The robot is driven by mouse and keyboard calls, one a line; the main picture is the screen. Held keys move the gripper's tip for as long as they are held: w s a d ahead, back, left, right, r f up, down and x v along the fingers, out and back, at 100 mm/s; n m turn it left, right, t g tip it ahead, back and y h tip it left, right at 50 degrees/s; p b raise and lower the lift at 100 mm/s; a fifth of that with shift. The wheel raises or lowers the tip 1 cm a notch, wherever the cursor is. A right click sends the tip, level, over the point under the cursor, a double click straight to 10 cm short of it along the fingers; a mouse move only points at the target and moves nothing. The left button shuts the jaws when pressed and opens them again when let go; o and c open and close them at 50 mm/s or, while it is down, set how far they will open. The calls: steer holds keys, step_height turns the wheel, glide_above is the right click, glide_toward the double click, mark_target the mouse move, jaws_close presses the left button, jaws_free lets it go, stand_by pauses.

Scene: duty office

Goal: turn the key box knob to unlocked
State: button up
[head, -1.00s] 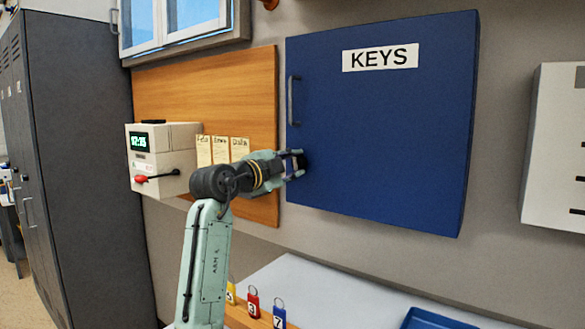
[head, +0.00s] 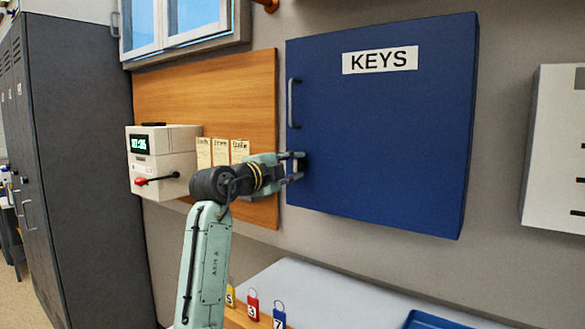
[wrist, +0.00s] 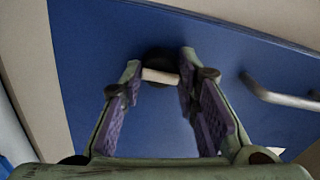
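The key box (head: 390,150) is a blue wall cabinet with a white KEYS label and its door closed. Its knob is a dark round piece with a pale bar across it, low on the door; in the wrist view the bar (wrist: 160,76) spans the gap between my fingertips. My gripper (head: 299,168) is at the door's lower left, below the handle. In the wrist view my gripper (wrist: 161,68) has one finger at each end of the bar, seemingly touching it. The fingers partly hide the knob, and I cannot read any lock marking.
A grey door handle (head: 293,102) is just above my gripper. A cream device (head: 163,160) with a red-tipped lever is to the left. Numbered key tags (head: 253,304) and a blue tray (head: 430,320) are below. A white wall box (head: 555,148) is at right.

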steer(key=o, duration=0.4)
steer(key=shift+o, duration=0.2)
steer(key=v, duration=1.2)
